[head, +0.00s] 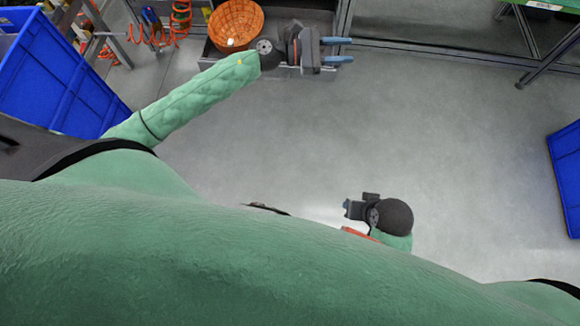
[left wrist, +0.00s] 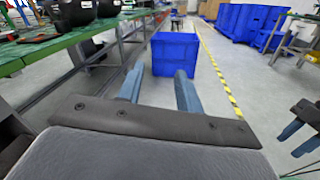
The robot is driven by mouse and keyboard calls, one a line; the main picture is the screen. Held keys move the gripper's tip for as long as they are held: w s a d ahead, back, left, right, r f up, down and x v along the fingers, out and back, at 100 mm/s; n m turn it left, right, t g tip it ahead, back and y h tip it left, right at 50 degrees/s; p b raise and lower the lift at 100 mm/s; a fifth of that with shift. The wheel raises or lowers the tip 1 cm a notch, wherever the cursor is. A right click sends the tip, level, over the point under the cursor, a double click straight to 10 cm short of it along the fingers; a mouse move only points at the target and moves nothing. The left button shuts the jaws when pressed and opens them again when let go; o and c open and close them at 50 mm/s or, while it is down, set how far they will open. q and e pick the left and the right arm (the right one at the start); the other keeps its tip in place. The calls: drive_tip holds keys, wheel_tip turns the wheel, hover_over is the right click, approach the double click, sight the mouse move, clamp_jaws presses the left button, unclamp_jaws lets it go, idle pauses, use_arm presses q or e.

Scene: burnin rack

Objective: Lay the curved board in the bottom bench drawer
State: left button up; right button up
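I cannot make out the curved board in either view. A grey open drawer or low tray (head: 186,64) sticks out at the foot of the bench in the head view, partly hidden by my left arm. My left gripper (head: 340,50) is over its right end, fingers pointing right. The two blue fingers are apart with nothing between them, as the left wrist view also shows (left wrist: 158,88). My right gripper (head: 348,208) is low and close to my body. In the left wrist view its blue fingers (left wrist: 298,138) stand apart and empty.
An orange basket (head: 236,24) sits at the drawer, beside my left forearm. Blue bins stand at left (head: 60,70) and right (head: 568,175). A green-topped table (head: 545,5) is at upper right. The grey floor (head: 450,130) between is clear.

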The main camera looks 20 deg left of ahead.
use_arm(q)
drive_tip(key=s+a+f+m+t+y, duration=0.25)
drive_tip(key=f+m+y, duration=0.2)
drive_tip(key=m, duration=0.65)
drive_tip(key=s+a+f+m+t+y, duration=0.25)
drive_tip(key=m+y, duration=0.35)
drive_tip(key=m, duration=0.5)
drive_tip(key=s+a+f+m+t+y, duration=0.15)
drive_tip(key=s+f+m+y, duration=0.3)
drive_tip(key=m, duration=0.75)
drive_tip(key=s+d+f+n+g, duration=0.1)
drive_tip(key=s+f+n+g, duration=0.2)
drive_tip(key=s, duration=0.4)
drive_tip(key=s+d+f+n+g+h, duration=0.1)
drive_tip(key=s+f+n+g, duration=0.2)
drive_tip(key=s, duration=0.4)
drive_tip(key=s+d+f+n+g, duration=0.2)
drive_tip(key=s+f+n+g, duration=0.1)
drive_tip(key=s, duration=0.5)
drive_tip(key=n+g, duration=0.1)
drive_tip(key=n, duration=0.1)
drive_tip(key=shift+n, duration=0.3)
